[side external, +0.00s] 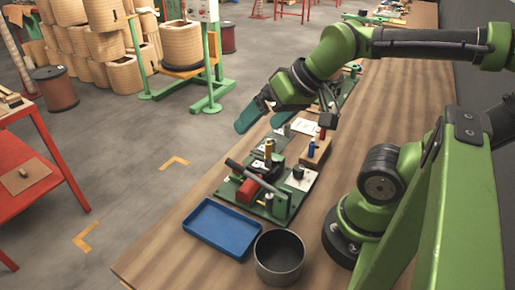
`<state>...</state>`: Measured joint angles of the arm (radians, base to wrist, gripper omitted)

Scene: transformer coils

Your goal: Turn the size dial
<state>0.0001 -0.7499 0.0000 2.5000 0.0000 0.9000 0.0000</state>
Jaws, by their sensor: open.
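My gripper (285,124) is open and empty, with its fingers spread wide above the far end of a green fixture (279,205). The fixture sits on the wooden bench and carries a red block (248,190), a black lever (254,174) and a brass-coloured upright cylinder (268,150). A small dark knob (298,172) on a pale plate at the fixture's right may be the size dial. It is too small to read any marks or its setting. My gripper is apart from the knob, higher up and farther back.
A blue tray (222,228) and a dark round bowl (279,257) stand at the bench's near end. Bare bench top (165,262) shows left of the tray. More equipment lies farther along the bench.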

